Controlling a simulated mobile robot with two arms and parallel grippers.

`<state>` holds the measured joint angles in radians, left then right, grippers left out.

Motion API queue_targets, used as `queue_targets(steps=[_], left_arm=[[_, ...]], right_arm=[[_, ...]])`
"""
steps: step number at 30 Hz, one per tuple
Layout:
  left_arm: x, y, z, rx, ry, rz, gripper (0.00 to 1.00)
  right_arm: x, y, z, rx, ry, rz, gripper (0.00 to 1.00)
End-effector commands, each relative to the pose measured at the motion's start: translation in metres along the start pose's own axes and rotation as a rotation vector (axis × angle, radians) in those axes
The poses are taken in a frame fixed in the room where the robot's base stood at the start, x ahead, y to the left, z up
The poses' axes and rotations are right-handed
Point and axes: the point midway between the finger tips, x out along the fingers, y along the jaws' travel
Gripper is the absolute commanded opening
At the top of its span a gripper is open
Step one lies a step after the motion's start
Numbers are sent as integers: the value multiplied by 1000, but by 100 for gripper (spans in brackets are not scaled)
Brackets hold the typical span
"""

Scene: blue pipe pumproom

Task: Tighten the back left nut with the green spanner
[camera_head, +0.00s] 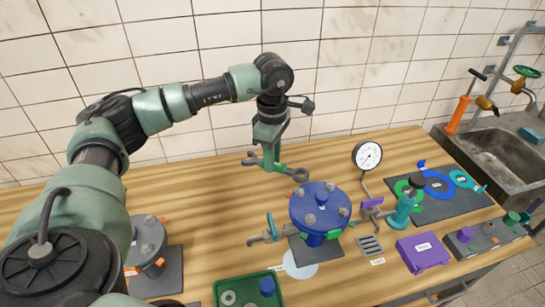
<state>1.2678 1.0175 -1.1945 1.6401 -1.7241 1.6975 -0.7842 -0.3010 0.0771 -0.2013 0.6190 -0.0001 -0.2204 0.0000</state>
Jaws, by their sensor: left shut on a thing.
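My left gripper (268,158) points down from the arm above the back of the wooden bench. It is shut on the green spanner (284,170), whose ring end (301,175) points right and whose other end (250,159) points left. The blue flange (323,224) stands just in front and to the right, with several grey nuts around its top and a blue knob in the middle. The back left nut (308,190) is near the spanner's ring end in the picture; the ring appears apart from it. My right gripper is not in view.
A pressure gauge (368,155) stands behind right of the flange. A grey flange (147,240) is at left and a green tray (226,294) in front. A purple box (425,253), a dark mat (456,205) and a sink (495,150) lie right. The back bench strip is mostly clear.

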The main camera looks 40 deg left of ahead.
Motion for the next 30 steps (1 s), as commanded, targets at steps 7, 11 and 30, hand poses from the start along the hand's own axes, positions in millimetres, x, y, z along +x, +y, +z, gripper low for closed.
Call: queue_targets(steps=[7, 11, 30], left_arm=[[16, 0, 0, 2, 1, -1, 0], [23, 0, 0, 3, 1, -1, 0], [45, 0, 0, 4, 0, -1, 0]], right_arm=[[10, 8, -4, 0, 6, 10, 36], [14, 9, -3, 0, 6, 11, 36], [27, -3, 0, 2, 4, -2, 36]])
